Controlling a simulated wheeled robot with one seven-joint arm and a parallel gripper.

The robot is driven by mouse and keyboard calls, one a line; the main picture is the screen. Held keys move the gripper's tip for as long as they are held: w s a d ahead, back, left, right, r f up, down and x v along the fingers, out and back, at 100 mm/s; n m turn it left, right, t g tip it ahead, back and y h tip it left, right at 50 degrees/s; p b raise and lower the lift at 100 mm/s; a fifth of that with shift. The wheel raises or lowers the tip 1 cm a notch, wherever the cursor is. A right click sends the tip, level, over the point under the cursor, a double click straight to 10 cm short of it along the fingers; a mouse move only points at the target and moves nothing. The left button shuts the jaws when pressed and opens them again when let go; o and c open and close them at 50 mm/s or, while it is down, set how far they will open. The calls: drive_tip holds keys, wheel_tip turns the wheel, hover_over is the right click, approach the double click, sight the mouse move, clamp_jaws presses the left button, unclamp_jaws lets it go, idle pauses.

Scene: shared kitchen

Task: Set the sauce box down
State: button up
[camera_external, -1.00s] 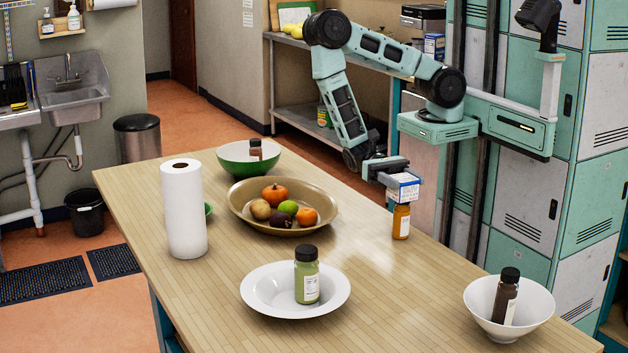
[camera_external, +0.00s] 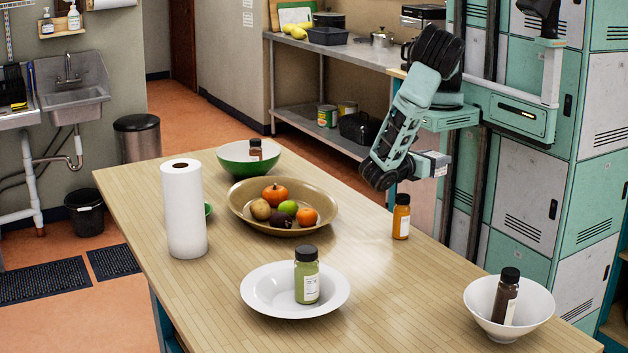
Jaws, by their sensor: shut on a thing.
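The sauce box (camera_external: 436,162) is a small white box with printed markings, partly hidden behind my wrist. My gripper (camera_external: 421,165) is shut on it, and the fingers are largely hidden by the arm. The box shows above and right of the orange sauce bottle (camera_external: 401,218), by the table's far right edge. It appears held in the air, apart from the wooden table (camera_external: 390,290). I cannot tell its exact height or whether it is over the table.
A brown fruit bowl (camera_external: 240,212), a green bowl (camera_external: 232,160), a paper towel roll (camera_external: 184,215), a white plate with a green bottle (camera_external: 307,278) and a white bowl (camera_external: 535,308) stand on the table. Lockers (camera_external: 540,190) rise behind my arm. The table's right middle is clear.

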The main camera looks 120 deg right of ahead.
drive_tip(key=w+d+r+n+t+h+b, duration=0.25)
drive_tip(key=w+d+n+t+h, duration=0.25)
drive_tip(key=w+n+t+h, duration=0.75)
drive_tip(key=w+a+f+n+t+h+b, duration=0.3)
drive_tip(key=w+a+n+t+b, duration=0.15)
drive_tip(key=b, duration=0.25)
drive_tip(key=w+a+f+n+t+y+b, duration=0.1)
drive_tip(key=w+a+f+n+t+b, duration=0.25)
drive_tip(key=w+a+t+b, duration=0.5)
drive_tip(key=shift+g, duration=0.55)
drive_tip(key=f, duration=0.3)
drive_tip(key=s+f+p, duration=0.1)
drive_tip(key=f, duration=0.1)
drive_tip(key=a+f+p, duration=0.1)
drive_tip(key=f, duration=0.2)
drive_tip(key=shift+s+f, duration=0.2)
drive_tip(key=shift+f, duration=0.1)
drive_tip(key=shift+f, duration=0.1)
drive_tip(key=o, duration=1)
drive_tip(key=shift+o, duration=0.2)
